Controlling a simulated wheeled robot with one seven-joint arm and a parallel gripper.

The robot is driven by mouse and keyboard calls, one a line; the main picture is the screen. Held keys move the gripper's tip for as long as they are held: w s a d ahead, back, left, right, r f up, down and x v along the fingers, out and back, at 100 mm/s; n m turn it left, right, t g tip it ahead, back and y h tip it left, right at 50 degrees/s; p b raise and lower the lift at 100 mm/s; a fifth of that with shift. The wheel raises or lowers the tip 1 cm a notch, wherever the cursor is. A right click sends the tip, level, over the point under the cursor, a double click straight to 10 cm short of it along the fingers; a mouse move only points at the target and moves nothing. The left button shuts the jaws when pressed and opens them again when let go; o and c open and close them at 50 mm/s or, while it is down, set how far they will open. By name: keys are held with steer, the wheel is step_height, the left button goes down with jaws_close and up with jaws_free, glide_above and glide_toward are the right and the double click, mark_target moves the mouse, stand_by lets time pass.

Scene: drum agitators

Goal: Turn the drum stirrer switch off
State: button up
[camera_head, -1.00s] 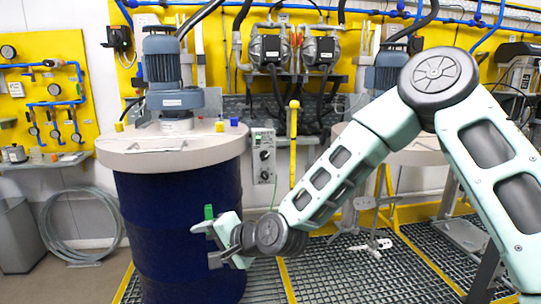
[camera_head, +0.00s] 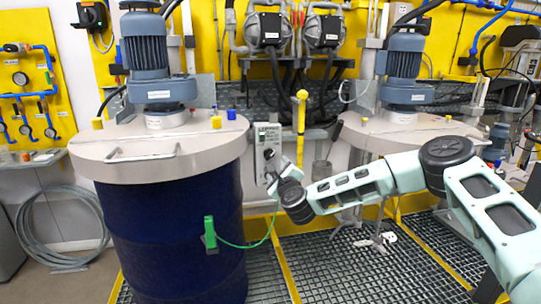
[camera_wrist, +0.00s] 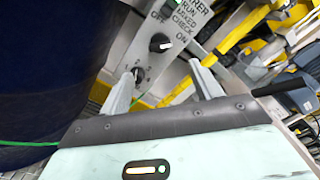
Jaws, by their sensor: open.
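The grey control box (camera_head: 266,140) with black rotary knobs hangs beside the blue drum (camera_head: 175,240). In the wrist view its panel shows a black knob (camera_wrist: 160,43) with OFF and ON printed near it. The knob's white mark appears on the ON side, but its exact angle is hard to tell. A second, lower switch (camera_wrist: 139,73) sits close to the left fingertip. My gripper (camera_wrist: 163,76) is open, with its fingers apart in front of the panel and nothing held. In the head view my gripper (camera_head: 280,172) partly covers the box's lower part.
A green clamp (camera_head: 209,234) sits on the drum's side, with a green cable (camera_head: 245,245) running toward the box. A yellow post (camera_head: 301,130) stands just right of the box. The stirrer motor (camera_head: 146,50) stands on the drum lid (camera_head: 100,160).

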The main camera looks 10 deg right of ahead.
mark_target(270, 156)
steer(key=w+p, duration=0.2)
steer(key=w, duration=0.9)
steer(key=shift+w, duration=0.25)
steer(key=shift+a, duration=0.1)
steer(key=c, duration=1)
